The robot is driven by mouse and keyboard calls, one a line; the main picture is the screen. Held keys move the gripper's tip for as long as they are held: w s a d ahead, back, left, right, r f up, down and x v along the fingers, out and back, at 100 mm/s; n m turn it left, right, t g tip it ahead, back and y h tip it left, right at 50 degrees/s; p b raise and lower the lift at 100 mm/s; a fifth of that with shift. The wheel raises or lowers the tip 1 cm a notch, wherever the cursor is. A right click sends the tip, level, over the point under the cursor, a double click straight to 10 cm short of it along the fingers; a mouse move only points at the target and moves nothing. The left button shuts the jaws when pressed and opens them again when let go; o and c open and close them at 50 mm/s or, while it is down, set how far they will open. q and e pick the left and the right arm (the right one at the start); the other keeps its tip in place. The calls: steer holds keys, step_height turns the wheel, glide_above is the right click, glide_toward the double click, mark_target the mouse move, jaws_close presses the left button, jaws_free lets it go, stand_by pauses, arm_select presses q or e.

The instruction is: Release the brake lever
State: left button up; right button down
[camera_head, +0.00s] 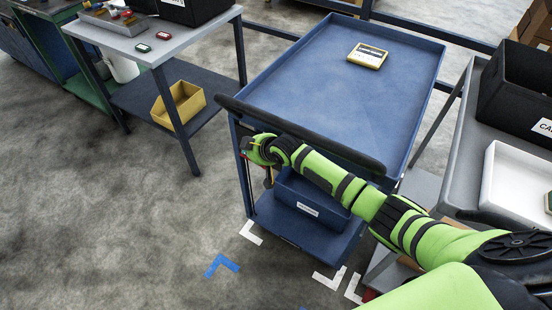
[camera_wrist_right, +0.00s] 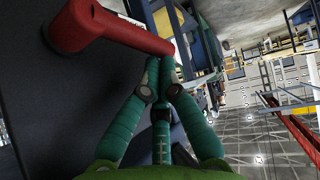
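The red brake lever (camera_wrist_right: 120,32) crosses the top of the right wrist view, with its thick round pivot end at left and its free end just beyond my fingertips. My right gripper (camera_wrist_right: 165,66) has its green fingers drawn together at the tips, right at the lever's free end. They look in contact, but I cannot tell for sure; the lever is not between them. In the head view my right gripper (camera_head: 262,152) is at the near left corner post of the blue trolley (camera_head: 300,75), below the black handle. Most of the lever is hidden there. My left gripper is not in view.
A grey table (camera_head: 150,45) stands at left, with a yellow bin (camera_head: 180,103) on its lower shelf. A yellow-framed device (camera_head: 368,56) lies on the trolley top. A blue bin (camera_head: 305,196) sits on the lower shelf. A grey bench is at right. The floor at left is clear.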

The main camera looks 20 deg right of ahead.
steer(key=shift+a+f, duration=0.1)
steer(key=shift+f, duration=0.15)
steer(key=shift+w+a+f, duration=0.1)
steer(key=shift+w+f, duration=0.05)
steer(key=shift+f, duration=0.1)
steer(key=shift+w+f, duration=0.1)
stand_by(0.3)
steer(key=shift+s+r, duration=0.35)
steer(key=shift+r, duration=0.05)
steer(key=s+d+r, duration=0.1)
steer(key=s+d, duration=0.4)
steer(key=s, duration=0.7)
steer(key=shift+s+d+r, duration=0.15)
steer(key=shift+s+r, duration=0.05)
steer(key=shift+s, duration=0.05)
